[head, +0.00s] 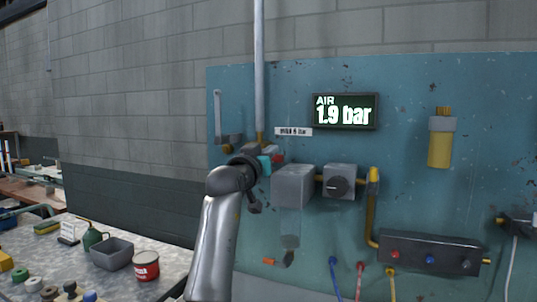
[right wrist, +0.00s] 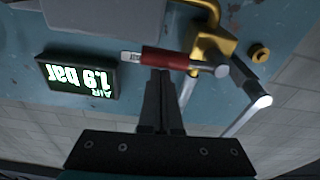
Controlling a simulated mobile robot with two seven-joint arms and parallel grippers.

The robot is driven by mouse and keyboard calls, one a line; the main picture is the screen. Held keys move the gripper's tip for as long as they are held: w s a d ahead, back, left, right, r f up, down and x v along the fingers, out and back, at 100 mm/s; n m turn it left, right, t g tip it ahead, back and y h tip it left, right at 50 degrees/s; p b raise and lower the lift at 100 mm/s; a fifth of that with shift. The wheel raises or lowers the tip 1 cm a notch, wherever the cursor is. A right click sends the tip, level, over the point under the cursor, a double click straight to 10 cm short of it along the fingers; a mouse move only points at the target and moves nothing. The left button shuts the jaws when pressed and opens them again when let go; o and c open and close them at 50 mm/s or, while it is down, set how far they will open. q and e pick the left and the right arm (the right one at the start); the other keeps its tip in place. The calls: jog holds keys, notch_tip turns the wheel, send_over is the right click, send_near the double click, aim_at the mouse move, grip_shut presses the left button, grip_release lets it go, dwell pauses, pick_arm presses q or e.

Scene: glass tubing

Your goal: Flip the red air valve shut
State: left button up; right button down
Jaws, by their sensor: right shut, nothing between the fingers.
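The red valve handle (right wrist: 165,59) lies across the right wrist view, beside a brass fitting (right wrist: 208,45) on the blue panel. In the head view only a small bit of red (head: 278,157) shows just past my right gripper (head: 270,160), which hides most of the valve. In the right wrist view my right gripper (right wrist: 159,76) has its dark fingers together and empty, with the tips at the middle of the red handle. I cannot tell whether they touch it. My left gripper is not in view.
A display (head: 344,111) reads AIR 1.9 bar. A grey vertical pipe (head: 259,70) stands behind the valve. Grey regulator boxes (head: 292,185) sit just right of my gripper. A workbench at lower left holds a red can (head: 146,266) and a grey bin (head: 112,255).

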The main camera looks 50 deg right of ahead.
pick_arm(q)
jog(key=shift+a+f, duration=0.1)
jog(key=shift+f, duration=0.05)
pick_arm(e)
jog(key=shift+f, duration=0.1)
dwell(0.4)
notch_tip(320, 180, up, 4)
jog(key=p, duration=0.4)
pick_arm(q)
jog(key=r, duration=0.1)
jog(key=b, duration=0.1)
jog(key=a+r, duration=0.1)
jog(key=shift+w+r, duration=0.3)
pick_arm(e)
jog(key=v, duration=0.9)
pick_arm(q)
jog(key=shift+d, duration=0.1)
pick_arm(e)
jog(key=shift+a+f, duration=0.1)
jog(key=shift+a, duration=0.05)
